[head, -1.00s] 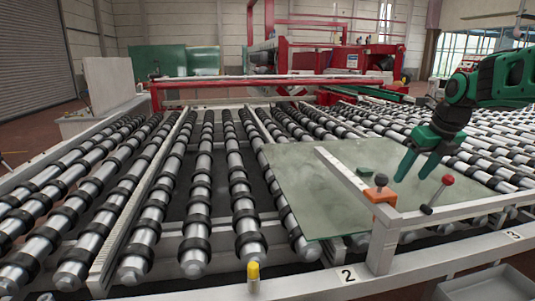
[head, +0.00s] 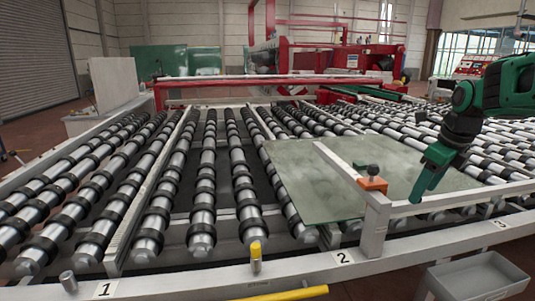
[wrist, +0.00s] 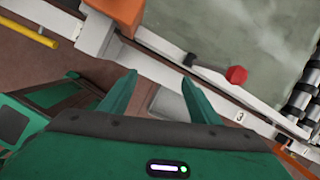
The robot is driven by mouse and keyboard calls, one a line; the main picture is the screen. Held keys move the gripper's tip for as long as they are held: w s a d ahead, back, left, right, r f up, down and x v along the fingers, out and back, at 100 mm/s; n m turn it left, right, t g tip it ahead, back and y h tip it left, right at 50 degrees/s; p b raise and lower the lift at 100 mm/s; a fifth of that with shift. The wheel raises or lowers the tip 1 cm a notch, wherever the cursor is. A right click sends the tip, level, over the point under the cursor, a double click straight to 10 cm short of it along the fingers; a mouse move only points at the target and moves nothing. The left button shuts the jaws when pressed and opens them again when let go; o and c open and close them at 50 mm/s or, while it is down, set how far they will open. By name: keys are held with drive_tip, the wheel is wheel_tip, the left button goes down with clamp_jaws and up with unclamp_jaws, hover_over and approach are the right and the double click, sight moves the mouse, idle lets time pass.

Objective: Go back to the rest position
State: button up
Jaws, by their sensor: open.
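My gripper (head: 417,196) is green and points down over the front rail, right of the orange clamp block. In the wrist view, its two fingers (wrist: 158,80) stand apart with nothing between them. A lever with a red knob (wrist: 237,75) is close beyond the right fingertip in the wrist view. My gripper appears to hide this lever in the head view. A greenish glass sheet (head: 310,185) lies on the rollers behind the rail. The orange clamp block (head: 372,184) with a black knob sits on the white bar; its orange shows in the wrist view (wrist: 118,12).
Black-and-silver rollers (head: 205,200) fill the middle. The white front rail (head: 205,282) carries a yellow-capped post (head: 256,256) and numbered labels. A grey bin (head: 480,277) stands at the front right. A yellow bar (head: 290,295) shows at the bottom edge. A red machine frame (head: 270,82) crosses the back.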

drive_tip(key=s+f+n+g, duration=0.1)
drive_tip(key=s+f+n, duration=0.2)
drive_tip(key=s+n, duration=0.4)
drive_tip(key=s+f+n+g, duration=0.1)
drive_tip(key=s+f+n, duration=0.3)
drive_tip(key=s+n, duration=0.4)
drive_tip(key=s+f+n+g, duration=0.1)
drive_tip(key=s+f+n, duration=0.3)
drive_tip(key=s, duration=1.2)
drive_tip(key=n, duration=0.4)
drive_tip(key=shift+s+f+g, duration=0.2)
drive_tip(key=shift+f+g, duration=0.05)
drive_tip(key=shift+g, duration=0.05)
